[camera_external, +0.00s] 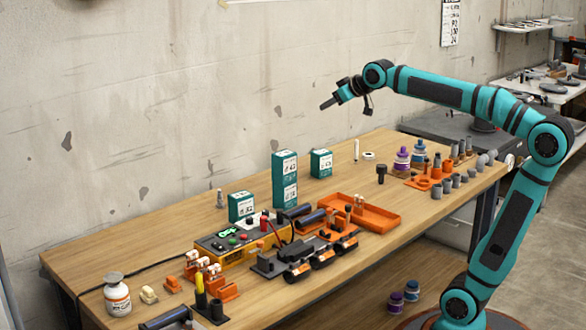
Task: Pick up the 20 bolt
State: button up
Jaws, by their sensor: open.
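My gripper (328,103) is raised above the back part of the wooden workbench, in front of the concrete wall. It points left and holds nothing that I can see; the gap between its fingers is too small to make out. Several bolt-like pieces stand upright on the bench: a dark one with a wide head (381,173) right of the middle, a slim grey one (356,149) at the back, and another grey one (219,199) farther left. No size mark is readable on them, so I cannot tell which is the 20 bolt. My gripper is apart from all of them.
Teal boxes (284,180) stand mid-bench. An orange tray (372,214), a yellow control box (228,246) and dark pipe fittings (322,258) crowd the front. Purple-capped and blue-capped jars (402,160) and grey fittings stand at right. The bench's back left is bare.

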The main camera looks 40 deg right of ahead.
jog(key=w+a+f+n+g, duration=0.1)
jog(key=w+a+g, duration=0.15)
jog(key=w, duration=0.25)
jog(key=w+a+f+g, duration=0.1)
jog(key=w+a, duration=0.2)
jog(key=w, duration=0.3)
jog(key=n+g+h, duration=0.1)
jog(key=n+g, duration=0.2)
jog(key=g, duration=0.5)
send_over(220, 203)
notch_tip(220, 203, down, 16)
jog(key=f, duration=1.7)
jog(key=shift+w+d+f, duration=0.1)
jog(key=shift+w+d, duration=0.15)
jog(key=shift+w, duration=0.15)
grip_shut()
